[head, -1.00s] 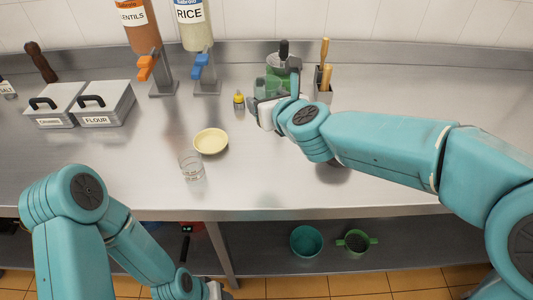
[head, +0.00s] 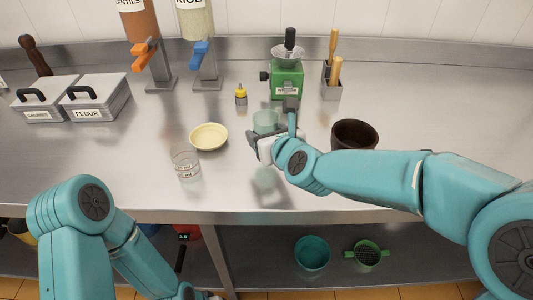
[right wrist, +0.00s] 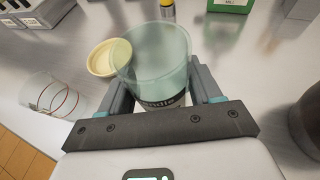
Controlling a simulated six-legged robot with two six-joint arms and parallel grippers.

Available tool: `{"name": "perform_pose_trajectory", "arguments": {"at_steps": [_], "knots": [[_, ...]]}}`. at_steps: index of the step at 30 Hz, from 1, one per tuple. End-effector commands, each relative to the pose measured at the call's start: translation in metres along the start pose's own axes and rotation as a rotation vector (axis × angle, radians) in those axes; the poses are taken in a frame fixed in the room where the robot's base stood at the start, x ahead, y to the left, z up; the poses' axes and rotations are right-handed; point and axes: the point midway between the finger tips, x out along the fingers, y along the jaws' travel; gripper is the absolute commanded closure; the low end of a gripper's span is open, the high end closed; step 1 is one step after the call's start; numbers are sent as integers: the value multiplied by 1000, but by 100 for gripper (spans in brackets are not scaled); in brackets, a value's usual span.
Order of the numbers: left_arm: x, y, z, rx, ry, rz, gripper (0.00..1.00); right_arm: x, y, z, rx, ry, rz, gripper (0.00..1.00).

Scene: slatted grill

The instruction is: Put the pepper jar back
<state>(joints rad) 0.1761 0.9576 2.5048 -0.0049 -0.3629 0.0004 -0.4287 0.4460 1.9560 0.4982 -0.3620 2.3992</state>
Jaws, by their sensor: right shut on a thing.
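My right gripper (head: 266,134) is shut on a translucent pale-green jar (head: 265,119), held upright above the counter in front of the green mill. The right wrist view shows the jar (right wrist: 160,52) between both fingers (right wrist: 160,88); it looks empty, and its lower part is hidden by the gripper. I take it for the pepper jar, but no such name is readable. The green mill (head: 287,80) with a grey hopper and a front spout stands at the back. My left arm is low at the left; its gripper is not clearly shown.
A yellow-topped bottle (head: 241,95) stands left of the mill, a utensil holder (head: 331,90) right of it. A cream bowl (head: 208,137) and a clear measuring glass (head: 185,164) are to the left. A dark brown bowl (head: 354,134) is close behind my right forearm.

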Motion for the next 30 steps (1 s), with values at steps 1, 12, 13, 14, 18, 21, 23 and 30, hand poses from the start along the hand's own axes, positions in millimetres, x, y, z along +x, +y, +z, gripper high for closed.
{"name": "perform_pose_trajectory", "arguments": {"at_steps": [1, 12, 13, 14, 18, 21, 23, 30], "knots": [[2, -1, 0, 0, 0, 0, 57, 2, 0, -5, 0, 0, -1, 76], [10, -4, 0, 0, 0, 0, 57, 18, -1, -39, 1, -3, -1, 76], [10, -4, 0, 0, 0, 0, 57, 18, -1, -38, 1, -3, -1, 76], [10, -4, 0, 0, 0, 0, 57, 18, -1, -38, 1, -3, -1, 76], [11, -4, 0, 0, 0, 0, 57, 18, -1, -39, 0, -3, -1, 76], [15, -5, 0, 0, 0, 0, 57, 19, -1, -42, 0, -3, -1, 76], [14, -5, 0, 0, 0, 0, 57, 19, -1, -41, 0, 0, 0, 23], [13, -5, 0, 0, 0, 0, 57, 19, -1, -41, 0, 0, 0, 11]]}}
